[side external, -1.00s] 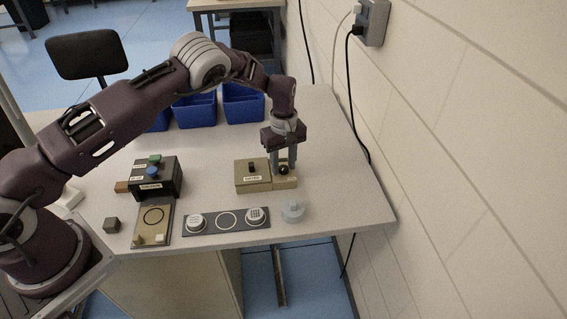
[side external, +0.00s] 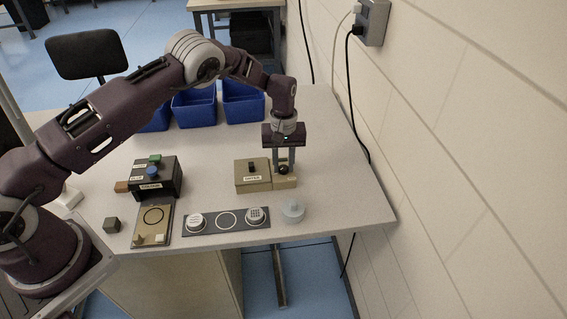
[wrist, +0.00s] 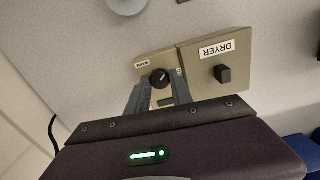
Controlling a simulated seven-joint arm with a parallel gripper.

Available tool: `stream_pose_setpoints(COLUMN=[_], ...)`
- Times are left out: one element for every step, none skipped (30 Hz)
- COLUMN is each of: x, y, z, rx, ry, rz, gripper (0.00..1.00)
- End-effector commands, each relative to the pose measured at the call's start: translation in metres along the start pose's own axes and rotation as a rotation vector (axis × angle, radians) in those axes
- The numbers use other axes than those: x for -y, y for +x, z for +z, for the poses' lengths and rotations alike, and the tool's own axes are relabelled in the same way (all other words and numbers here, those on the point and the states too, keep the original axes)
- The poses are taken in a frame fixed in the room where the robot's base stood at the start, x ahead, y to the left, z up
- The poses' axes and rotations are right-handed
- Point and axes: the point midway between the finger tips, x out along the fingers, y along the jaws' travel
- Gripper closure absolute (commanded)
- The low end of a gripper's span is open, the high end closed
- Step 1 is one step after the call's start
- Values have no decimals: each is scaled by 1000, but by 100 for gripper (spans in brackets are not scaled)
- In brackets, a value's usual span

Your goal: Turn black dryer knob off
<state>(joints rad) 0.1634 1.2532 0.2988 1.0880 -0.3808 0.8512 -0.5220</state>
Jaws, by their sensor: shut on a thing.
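The tan dryer box (side external: 253,182) stands on the table, labelled DRYER, with a black switch (wrist: 222,73) on its top. A lower tan block (side external: 284,183) joins its right side in the side view and carries the round black knob (side external: 283,170). The knob also shows in the wrist view (wrist: 160,78), with a pale pointer mark on it. My gripper (side external: 284,166) is pointing down over the lower block. Its fingers are on either side of the knob, shut on it. The small label beside the knob is too small to read.
A black press (side external: 154,180) with blue and green buttons stands to the left. A dark strip (side external: 209,223) with round white parts and a clear disc (side external: 292,211) lie in front. Blue bins (side external: 195,108) stand behind. The wall (side external: 450,130) is close on the right.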

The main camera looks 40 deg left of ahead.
Motion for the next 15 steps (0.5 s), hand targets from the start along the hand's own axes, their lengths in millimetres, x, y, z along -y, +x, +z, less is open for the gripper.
stream_pose_setpoints(x=[0,0,0,0,0,0,0,0,0,0,0,0,0,0,0], y=[-1,-1,-1,-1,-1,-1,-1,-1,-1,-1,-1,-1,-1,-1,-1], z=[-1,-1,-1,-1,-1,-1,-1,-1,-1,-1,-1,-1,-1,-1,-1], rx=[0,-1,-1,-1,-1,-2,-2,-1,-1,-2,-1,-1,-1,-2,-1], ry=[42,70,107,137,166,203,232,259,296,323,348,382,407,431,461], rz=[2,1,2,2,2,2,2,2,2,1,2,2,1,1,2], gripper=[100,100,100,100,100,100,100,100,100,100,100,100,100,100,100])
